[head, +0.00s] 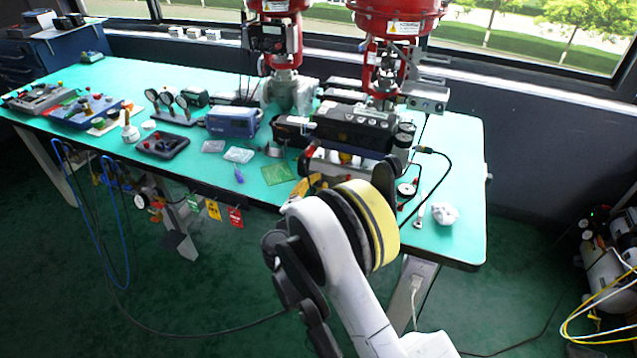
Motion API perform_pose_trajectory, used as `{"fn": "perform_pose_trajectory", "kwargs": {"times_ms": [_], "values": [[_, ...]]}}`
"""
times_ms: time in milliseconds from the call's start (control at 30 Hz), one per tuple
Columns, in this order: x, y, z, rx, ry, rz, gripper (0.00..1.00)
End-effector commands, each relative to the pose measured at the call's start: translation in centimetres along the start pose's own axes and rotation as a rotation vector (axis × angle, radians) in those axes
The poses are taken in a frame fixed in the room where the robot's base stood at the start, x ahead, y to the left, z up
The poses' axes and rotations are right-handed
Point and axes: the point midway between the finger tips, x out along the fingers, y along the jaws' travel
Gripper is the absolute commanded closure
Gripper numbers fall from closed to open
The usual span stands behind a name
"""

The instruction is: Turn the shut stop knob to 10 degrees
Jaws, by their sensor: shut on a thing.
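The valve positioner (352,128) is a black and grey unit on the teal bench, below the red actuators. My gripper (347,168) is beyond the wrist, close against that front. Only dark pieces of it show. It is shut on a small part there, which I take to be the shut stop knob. The knob, its scale and the fingertips are hidden, so I cannot read the knob's angle.
Two red valve actuators (398,18) stand behind the positioner. A blue box (233,122), a green board (278,173) and small trays lie left. Tags hang from the bench's front edge.

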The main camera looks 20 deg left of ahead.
Motion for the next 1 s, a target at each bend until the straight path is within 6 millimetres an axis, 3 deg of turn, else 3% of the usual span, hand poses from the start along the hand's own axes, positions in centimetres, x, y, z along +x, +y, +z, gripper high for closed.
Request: {"fn": "perform_pose_trajectory", "kwargs": {"times_ms": [367, 400, 467, 800, 1000], "values": [[-0.1, -0.1, 0.0, 0.003, 0.001, -0.001, 1.0], [-0.1, -0.1, 0.0, 0.003, 0.001, -0.001, 0.75], [0.0, 0.0, 0.0, 0.003, 0.0, -0.001, 0.6], [-0.3, 0.0, 0.0, 0.002, 0.001, 0.0, 0.6], [-3.3, 0.1, -0.1, 0.002, 0.003, 0.002, 0.6]]}}
